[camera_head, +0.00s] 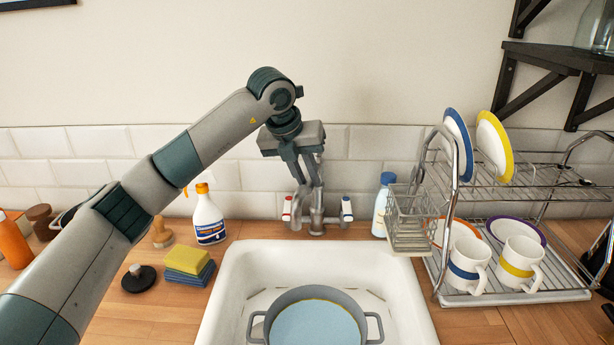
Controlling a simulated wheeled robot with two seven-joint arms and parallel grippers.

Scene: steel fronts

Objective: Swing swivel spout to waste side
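The tap (317,219) stands at the back edge of the white sink, with a red-marked handle (287,208) on its left and a blue-marked handle (346,209) on its right. My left gripper (309,184) points down right over the tap, its fingers at the upper part of the tap. The gripper and its fingers hide most of the spout, so I cannot tell which way it points or whether the fingers touch it. The finger gap is too small to judge. My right gripper is not in view.
The white sink (255,262) holds a grey pot (259,327) with bluish contents. A spray bottle (208,217), sponges (186,260) and a dark round stopper (138,279) stand left. A white bottle (381,208) and a dish rack (500,296) with mugs and plates stand right.

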